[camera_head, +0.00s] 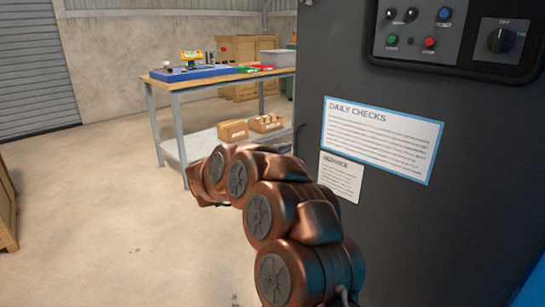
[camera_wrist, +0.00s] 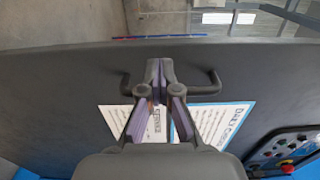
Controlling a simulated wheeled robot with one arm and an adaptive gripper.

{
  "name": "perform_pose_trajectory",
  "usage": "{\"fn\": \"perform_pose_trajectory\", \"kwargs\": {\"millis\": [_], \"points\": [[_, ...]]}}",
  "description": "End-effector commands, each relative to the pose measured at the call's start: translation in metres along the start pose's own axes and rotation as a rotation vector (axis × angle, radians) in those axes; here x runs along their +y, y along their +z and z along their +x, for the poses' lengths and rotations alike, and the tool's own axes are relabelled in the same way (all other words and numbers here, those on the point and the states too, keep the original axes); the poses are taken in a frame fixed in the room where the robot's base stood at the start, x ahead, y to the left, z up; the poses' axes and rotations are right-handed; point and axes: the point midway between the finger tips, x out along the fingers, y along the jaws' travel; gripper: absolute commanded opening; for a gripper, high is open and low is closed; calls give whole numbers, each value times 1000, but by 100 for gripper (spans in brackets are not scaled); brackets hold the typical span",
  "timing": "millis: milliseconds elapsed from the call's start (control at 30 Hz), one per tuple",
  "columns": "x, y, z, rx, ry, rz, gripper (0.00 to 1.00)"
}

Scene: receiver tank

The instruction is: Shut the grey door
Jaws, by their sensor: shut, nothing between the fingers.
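The grey door (camera_head: 400,230) fills the right side of the head view as a dark panel with paper labels and a control panel. In the wrist view the door (camera_wrist: 55,95) spans the picture, with its edge along the top. A dark bar-shaped handle (camera_wrist: 207,88) shows on both sides of my gripper (camera_wrist: 160,63). My gripper is shut and empty in front of the door, its fingertips overlapping the handle in the picture. I cannot tell whether they touch it. In the head view the gripper is hidden. How far the door stands open is unclear.
A workbench (camera_head: 225,80) with a blue tray and cardboard boxes on its lower shelf stands beyond the door. A roller shutter (camera_head: 40,70) is at the back left. A wooden crate (camera_head: 7,205) is at the left edge. The floor (camera_head: 110,230) between is clear.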

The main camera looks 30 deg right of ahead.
Motion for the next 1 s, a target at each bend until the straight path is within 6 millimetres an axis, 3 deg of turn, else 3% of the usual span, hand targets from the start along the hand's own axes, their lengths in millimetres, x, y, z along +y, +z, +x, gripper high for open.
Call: {"fn": "perform_pose_trajectory", "kwargs": {"millis": [300, 667, 1000], "points": [[0, 0, 27, 2, -2, 0, 0], [0, 2, 26, -1, -1, 0, 0], [-1, 1, 40, 18, -1, 0, 0]]}}
